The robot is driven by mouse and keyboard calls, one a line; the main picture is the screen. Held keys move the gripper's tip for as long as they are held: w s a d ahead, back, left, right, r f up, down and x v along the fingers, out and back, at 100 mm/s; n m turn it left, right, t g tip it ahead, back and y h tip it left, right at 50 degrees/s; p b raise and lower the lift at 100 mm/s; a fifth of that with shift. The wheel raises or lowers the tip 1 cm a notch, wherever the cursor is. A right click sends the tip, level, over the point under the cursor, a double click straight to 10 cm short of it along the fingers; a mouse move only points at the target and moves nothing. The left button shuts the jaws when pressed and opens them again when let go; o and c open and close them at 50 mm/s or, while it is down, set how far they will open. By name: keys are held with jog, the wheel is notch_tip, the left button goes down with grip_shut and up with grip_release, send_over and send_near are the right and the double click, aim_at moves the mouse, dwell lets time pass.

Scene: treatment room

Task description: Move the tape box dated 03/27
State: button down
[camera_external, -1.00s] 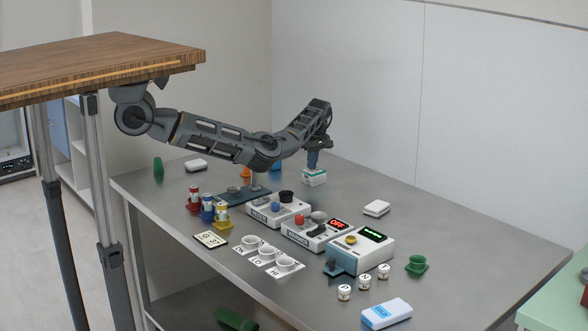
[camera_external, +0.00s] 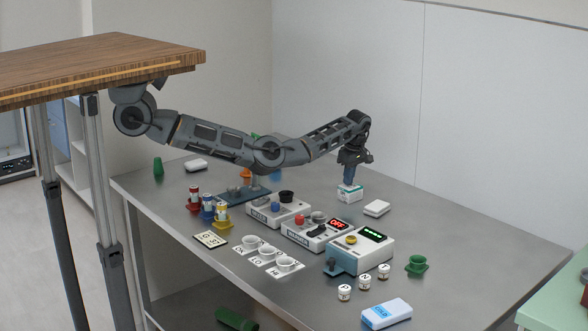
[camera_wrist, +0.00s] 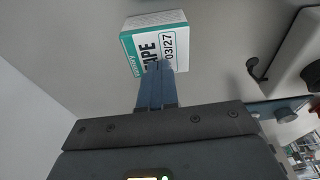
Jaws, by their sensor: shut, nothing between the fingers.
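The tape box (camera_external: 349,196) is a small white and green carton on the grey table. It stands toward the back right, left of a white rounded object (camera_external: 377,208). In the wrist view the tape box (camera_wrist: 185,45) shows "TAPE" and the date 03/27. My gripper (camera_external: 348,182) is shut, with its blue fingers together and nothing between them. In the wrist view the fingertips of my gripper (camera_wrist: 159,66) overlap the near edge of the box's printed face. They appear to touch it, but the exact contact is hard to tell.
Devices with knobs and displays (camera_external: 318,230) stand in a row in front of the box. White cups (camera_external: 267,255), small labelled jars (camera_external: 364,281) and a green cup (camera_external: 416,265) stand nearer. The table's back right is mostly clear.

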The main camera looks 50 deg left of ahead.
jog(key=shift+s+d+f, duration=0.25)
jog(key=shift+f, duration=0.35)
jog(key=shift+w+r+p, duration=0.1)
jog(key=shift+r+p, duration=0.8)
jog(key=shift+p, duration=0.05)
jog(key=d+b, duration=0.3)
jog(key=d, duration=0.6)
jog(key=shift+d, duration=0.4)
jog(key=shift+d+r+b, duration=0.1)
jog(key=shift+d+b, duration=0.65)
jog(key=shift+d, duration=0.35)
